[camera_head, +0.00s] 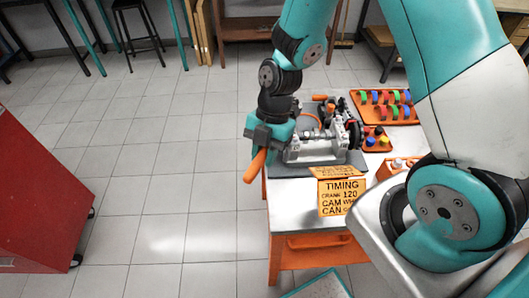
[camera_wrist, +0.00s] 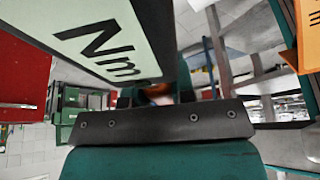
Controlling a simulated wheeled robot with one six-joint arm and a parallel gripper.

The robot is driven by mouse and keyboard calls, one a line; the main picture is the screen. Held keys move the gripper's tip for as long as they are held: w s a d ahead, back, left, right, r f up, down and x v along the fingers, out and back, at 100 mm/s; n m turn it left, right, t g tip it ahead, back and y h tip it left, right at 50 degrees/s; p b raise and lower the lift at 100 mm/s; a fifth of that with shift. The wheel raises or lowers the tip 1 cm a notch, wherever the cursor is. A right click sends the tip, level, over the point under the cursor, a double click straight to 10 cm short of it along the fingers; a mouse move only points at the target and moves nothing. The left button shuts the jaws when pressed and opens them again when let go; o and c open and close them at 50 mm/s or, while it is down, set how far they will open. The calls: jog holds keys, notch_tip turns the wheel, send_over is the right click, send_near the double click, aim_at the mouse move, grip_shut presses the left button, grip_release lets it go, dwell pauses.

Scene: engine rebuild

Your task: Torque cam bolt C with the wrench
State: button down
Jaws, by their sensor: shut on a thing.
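My gripper (camera_head: 268,132) is shut on the wrench, whose orange handle (camera_head: 255,166) hangs down tilted past the table's left edge. In the wrist view, a pale panel marked "Nm", on what looks like the wrench (camera_wrist: 85,22), fills the upper left, close to the camera. The engine (camera_head: 318,148) sits on a dark mat just right of my gripper, with dark round parts (camera_head: 353,135) at its right end. Cam bolt C cannot be told apart at this size. The wrench's working end is hidden, so I cannot tell whether it touches the engine.
Timing cards (camera_head: 342,197) stand at the table's front. An orange tray (camera_head: 384,108) of coloured parts and a smaller tray (camera_head: 376,144) lie behind and to the right. A red cabinet (camera_head: 40,190) stands at the left. The tiled floor between it and the table is clear.

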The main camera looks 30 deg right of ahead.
jog(key=shift+f, duration=0.15)
jog(key=shift+w+a+m, duration=0.5)
jog(key=shift+w, duration=0.2)
jog(key=shift+w+a, duration=0.1)
dwell(0.5)
jog(key=shift+w+a+m+t, duration=0.3)
jog(key=shift+w+m+t, duration=0.1)
jog(key=shift+w+m, duration=0.25)
jog(key=shift+w, duration=0.1)
jog(key=shift+w+a+m+y, duration=0.35)
jog(key=shift+w+m, duration=0.2)
jog(key=shift+w, duration=0.2)
jog(key=shift+w+a+m+t+b, duration=0.3)
jog(key=shift+w+m, duration=0.3)
jog(key=shift+w, duration=0.25)
jog(key=shift+w+a+m+t+b, duration=0.15)
jog(key=shift+w+m+t+b, duration=0.25)
jog(key=shift+w+m, duration=0.35)
dwell(3.4)
